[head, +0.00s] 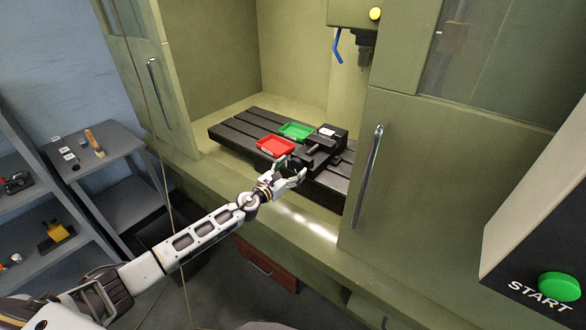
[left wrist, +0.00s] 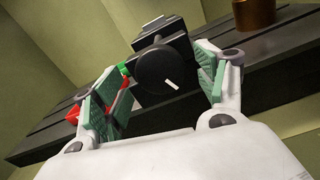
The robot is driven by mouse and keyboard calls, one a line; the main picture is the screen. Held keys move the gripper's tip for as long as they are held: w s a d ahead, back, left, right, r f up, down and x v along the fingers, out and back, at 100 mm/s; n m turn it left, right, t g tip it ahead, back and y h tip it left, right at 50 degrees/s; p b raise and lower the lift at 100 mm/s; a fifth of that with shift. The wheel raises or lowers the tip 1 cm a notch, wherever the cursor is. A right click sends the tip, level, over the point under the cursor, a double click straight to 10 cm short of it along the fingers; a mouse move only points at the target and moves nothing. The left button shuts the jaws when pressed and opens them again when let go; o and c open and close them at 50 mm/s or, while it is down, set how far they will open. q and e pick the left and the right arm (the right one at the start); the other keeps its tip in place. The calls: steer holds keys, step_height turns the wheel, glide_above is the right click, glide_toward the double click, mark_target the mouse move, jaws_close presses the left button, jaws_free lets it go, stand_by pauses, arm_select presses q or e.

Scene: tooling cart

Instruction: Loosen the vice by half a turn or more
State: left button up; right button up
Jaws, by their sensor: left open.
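The vice (head: 322,146) is a dark block with a lighter top plate, standing on the slotted machine table (head: 232,131) in the head view. In the left wrist view the vice (left wrist: 162,38) shows end-on, with a round dark knob (left wrist: 158,70) facing the camera. The knob carries a white line slanting down to the right. My left gripper (head: 296,177) is open at the front edge of the machine table. In the left wrist view the left gripper's fingers (left wrist: 158,98) stand on both sides of the knob, apart from it. The right gripper is not in view.
A red tray (head: 275,146) and a green tray (head: 296,130) sit left of the vice. The spindle with a blue lever (head: 337,46) hangs above. The cabinet door with its handle (head: 368,176) stands close on the right. A copper-coloured cylinder (left wrist: 254,14) shows behind the right finger.

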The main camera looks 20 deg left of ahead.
arm_select(q)
steer(key=shift+w+d, duration=0.2)
steer(key=shift+w, duration=0.25)
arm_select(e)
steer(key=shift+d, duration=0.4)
arm_select(q)
steer(key=c, duration=0.8)
steer(key=shift+c, duration=1.1)
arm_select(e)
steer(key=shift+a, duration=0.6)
arm_select(q)
steer(key=shift+n, duration=0.3)
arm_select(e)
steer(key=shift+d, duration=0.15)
